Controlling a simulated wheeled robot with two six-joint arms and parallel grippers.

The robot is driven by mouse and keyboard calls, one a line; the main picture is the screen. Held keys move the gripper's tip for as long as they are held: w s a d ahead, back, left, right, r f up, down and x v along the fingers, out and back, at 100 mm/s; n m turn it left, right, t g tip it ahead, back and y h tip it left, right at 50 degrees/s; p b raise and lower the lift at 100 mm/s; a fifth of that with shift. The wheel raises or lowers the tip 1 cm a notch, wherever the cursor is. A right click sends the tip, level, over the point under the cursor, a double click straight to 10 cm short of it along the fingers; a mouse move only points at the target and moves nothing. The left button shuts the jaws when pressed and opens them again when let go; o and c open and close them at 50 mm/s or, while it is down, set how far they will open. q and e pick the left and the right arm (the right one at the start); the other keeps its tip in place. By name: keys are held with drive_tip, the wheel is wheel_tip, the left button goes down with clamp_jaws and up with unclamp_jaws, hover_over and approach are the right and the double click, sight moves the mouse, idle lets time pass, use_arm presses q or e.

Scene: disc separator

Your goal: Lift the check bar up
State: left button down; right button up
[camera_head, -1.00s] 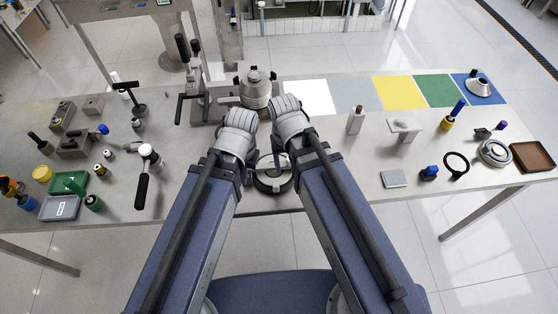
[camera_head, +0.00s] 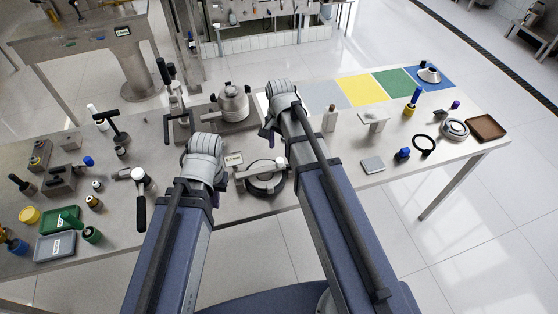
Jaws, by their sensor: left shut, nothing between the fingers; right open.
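A round black-rimmed device (camera_head: 264,188) stands near the front edge of the table, between my arms. A pale metal bar (camera_head: 262,170) lies across its top, with a light block at its right end; it looks like the check bar. My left gripper (camera_head: 218,187) is shut and empty, just left of the device and mostly hidden under its wrist. My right gripper (camera_head: 267,133) is open, behind and above the device, apart from the bar and partly hidden by its wrist.
A small label reading about 2.0 mm (camera_head: 233,158) stands behind the device. A grey round-topped machine (camera_head: 233,102) stands further back. Tools and trays crowd the left, including a green tray (camera_head: 62,218). A grey plate (camera_head: 373,165) lies to the right.

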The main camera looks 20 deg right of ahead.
sight(280, 160)
wheel_tip(280, 160, down, 7)
drive_tip(key=b, duration=0.6)
drive_tip(key=shift+r, duration=0.1)
drive_tip(key=shift+c, duration=0.3)
clamp_jaws()
idle(0.8)
